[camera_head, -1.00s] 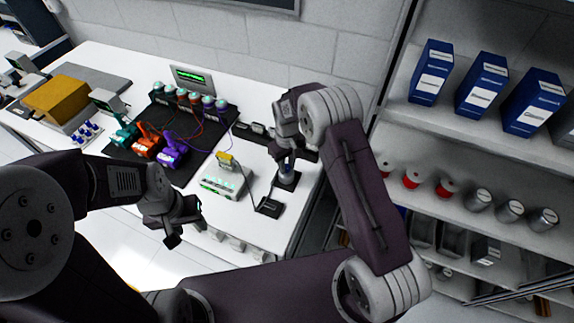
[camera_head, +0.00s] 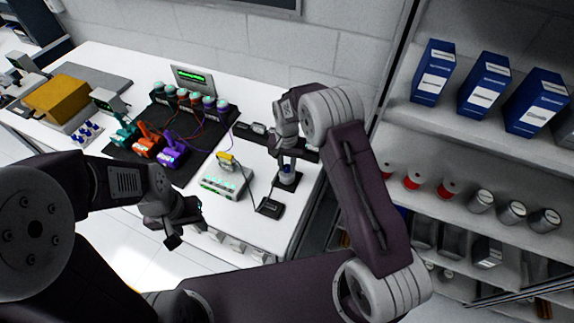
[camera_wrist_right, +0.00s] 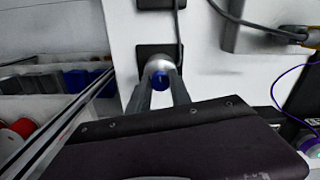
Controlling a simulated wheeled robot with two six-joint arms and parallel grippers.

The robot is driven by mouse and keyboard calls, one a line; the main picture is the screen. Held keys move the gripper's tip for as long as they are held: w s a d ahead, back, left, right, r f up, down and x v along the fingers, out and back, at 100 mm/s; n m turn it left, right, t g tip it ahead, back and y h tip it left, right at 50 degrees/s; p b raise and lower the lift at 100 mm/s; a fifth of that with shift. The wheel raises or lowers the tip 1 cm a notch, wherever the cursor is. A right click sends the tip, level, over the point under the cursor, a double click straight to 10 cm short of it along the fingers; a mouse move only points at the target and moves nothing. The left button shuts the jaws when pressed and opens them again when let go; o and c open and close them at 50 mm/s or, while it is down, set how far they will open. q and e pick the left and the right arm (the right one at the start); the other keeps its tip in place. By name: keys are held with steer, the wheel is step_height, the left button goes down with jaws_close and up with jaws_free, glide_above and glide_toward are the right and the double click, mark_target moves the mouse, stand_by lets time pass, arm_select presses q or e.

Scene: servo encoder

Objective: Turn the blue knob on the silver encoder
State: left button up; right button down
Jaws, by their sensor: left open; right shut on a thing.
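The silver encoder (camera_wrist_right: 158,63) stands on a dark square base near the right end of the white workbench. Its blue knob (camera_wrist_right: 160,80) faces the right wrist camera, between the two fingers. My right gripper (camera_head: 287,164) is above the encoder, shut on the blue knob; the fingers (camera_wrist_right: 160,88) lie on either side of it. In the head view, the encoder (camera_head: 287,178) is partly hidden under the gripper. My left gripper (camera_head: 187,228) is open and empty, in front of the bench edge, far from the encoder.
A light box with green lights (camera_head: 226,183) and a small black device (camera_head: 269,207) sit left of the encoder. Several coloured motors stand on a black mat (camera_head: 196,155) farther left. Shelves with blue binders (camera_head: 433,72) and cans rise at the right.

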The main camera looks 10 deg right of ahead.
mark_target(287, 167)
steer(key=shift+w+r+m, duration=0.25)
steer(key=shift+m, duration=0.35)
steer(key=c, duration=1.3)
jaws_free()
steer(key=shift+c, duration=0.2)
steer(key=shift+o, duration=0.9)
steer(key=shift+s+f, duration=0.1)
steer(key=shift+f, duration=0.05)
steer(key=shift+r, duration=0.35)
step_height(287, 167, up, 8)
steer(key=b, duration=0.2)
steer(key=shift+r, duration=0.2)
